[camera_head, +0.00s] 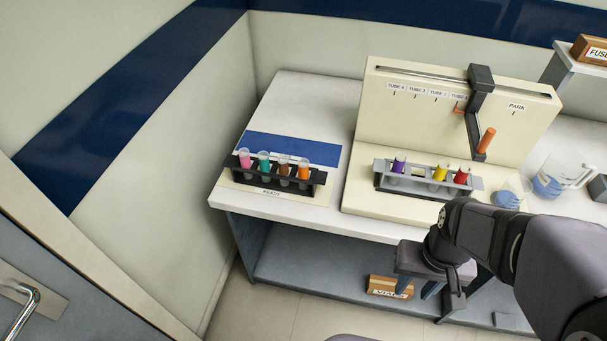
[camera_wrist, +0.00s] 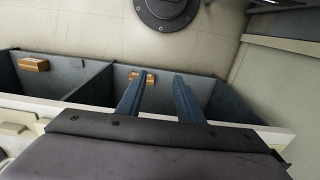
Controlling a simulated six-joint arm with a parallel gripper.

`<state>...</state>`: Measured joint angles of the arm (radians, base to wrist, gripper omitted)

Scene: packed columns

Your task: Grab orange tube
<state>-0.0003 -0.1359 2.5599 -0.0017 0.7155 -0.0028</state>
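An orange-capped tube (camera_head: 304,169) stands at the right end of a black rack (camera_head: 250,183) on the left part of the bench. Pink (camera_head: 245,158), teal (camera_head: 264,161) and brown (camera_head: 284,168) capped tubes stand beside it in the same rack. My gripper (camera_head: 416,292) hangs in front of the bench's front edge, low and to the right of the black rack. In the wrist view the two blue fingers of my gripper (camera_wrist: 158,76) are apart with nothing held between them. The wrist view shows no tubes.
A dark slider arm with an orange rod (camera_head: 487,140) hangs there. Beakers (camera_head: 560,173) stand right. A VIALS box (camera_head: 389,287) sits below.

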